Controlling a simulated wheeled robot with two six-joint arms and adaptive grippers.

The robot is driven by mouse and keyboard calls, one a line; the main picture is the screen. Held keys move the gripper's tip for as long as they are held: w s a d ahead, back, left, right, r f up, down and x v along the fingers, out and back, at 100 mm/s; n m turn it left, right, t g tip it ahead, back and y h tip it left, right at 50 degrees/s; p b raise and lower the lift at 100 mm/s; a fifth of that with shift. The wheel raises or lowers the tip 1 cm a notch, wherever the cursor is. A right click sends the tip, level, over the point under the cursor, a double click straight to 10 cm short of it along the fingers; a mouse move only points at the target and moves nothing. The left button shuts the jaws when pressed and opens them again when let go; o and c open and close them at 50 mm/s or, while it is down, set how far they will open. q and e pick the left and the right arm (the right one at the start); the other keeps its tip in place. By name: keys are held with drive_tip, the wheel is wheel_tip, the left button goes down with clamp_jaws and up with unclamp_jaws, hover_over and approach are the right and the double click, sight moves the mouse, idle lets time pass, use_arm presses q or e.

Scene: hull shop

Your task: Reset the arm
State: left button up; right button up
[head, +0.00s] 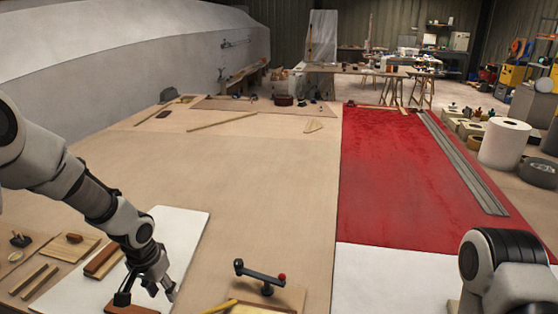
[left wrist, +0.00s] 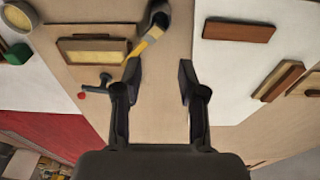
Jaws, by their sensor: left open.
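My left gripper (head: 147,294) is open and empty, reaching down over the white board at the lower left. In the left wrist view its two fingers (left wrist: 159,78) stand apart with bare tan tabletop between them. A dark lever arm with a red knob (head: 264,276) sits on a small wooden base to the right of the gripper, apart from it. The lever also shows in the left wrist view (left wrist: 99,87), left of the fingers. My right arm (head: 505,268) shows at the lower right, but its gripper is outside the view.
Wooden blocks (head: 103,260) lie on and beside the white board (head: 187,225). A yellow-handled tool (left wrist: 150,38) lies near the left finger in the wrist view. A red sheet (head: 400,180) covers the right of the table, with a white roll (head: 503,143) beyond. The middle tabletop is clear.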

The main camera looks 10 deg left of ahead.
use_arm(q)
drive_tip(key=s+d+f+n+g+b, duration=0.15)
drive_tip(key=s+d+f, duration=0.35)
drive_tip(key=s+f, duration=0.9)
drive_tip(key=s+d+f+g+b, duration=0.25)
drive_tip(key=s+d+f, duration=0.25)
drive_tip(key=s+f, duration=0.9)
drive_tip(key=shift+w+a+r+t, duration=0.35)
drive_tip(key=shift+w+r+t, duration=0.2)
drive_tip(key=shift+r+t, duration=0.15)
drive_tip(key=shift+w+a+r+t, duration=0.3)
drive_tip(key=shift+w+r+t, duration=0.25)
drive_tip(key=shift+r, duration=0.2)
